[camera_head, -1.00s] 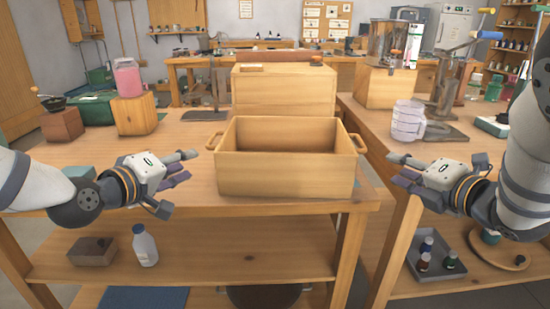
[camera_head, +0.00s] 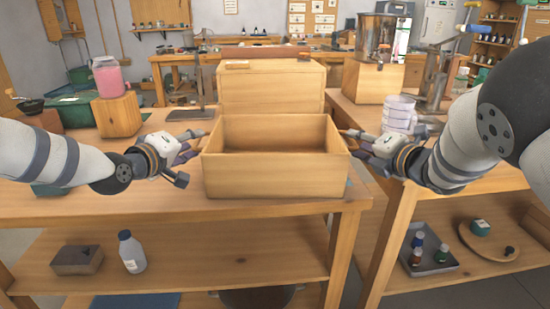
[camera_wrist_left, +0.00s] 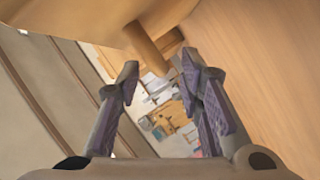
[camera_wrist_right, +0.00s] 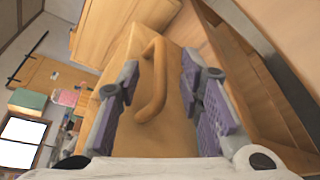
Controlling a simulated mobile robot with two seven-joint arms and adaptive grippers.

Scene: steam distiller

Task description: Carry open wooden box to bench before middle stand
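The open wooden box (camera_head: 275,176) sits upright near the front edge of the left bench and looks empty inside. My left gripper (camera_head: 202,142) is at the box's left side, open. In the left wrist view, a wooden handle (camera_wrist_left: 146,48) shows just ahead of the spread fingers (camera_wrist_left: 165,88). My right gripper (camera_head: 350,140) is at the box's right side, open. In the right wrist view, the curved handle (camera_wrist_right: 156,82) lies between the open fingers (camera_wrist_right: 155,88). I cannot tell whether the fingers touch it.
A larger wooden box (camera_head: 270,86) stands right behind. A pink-filled jar (camera_head: 106,78) on a wooden block (camera_head: 119,115) is to the left. A bottle (camera_head: 131,252) stands on the lower shelf.

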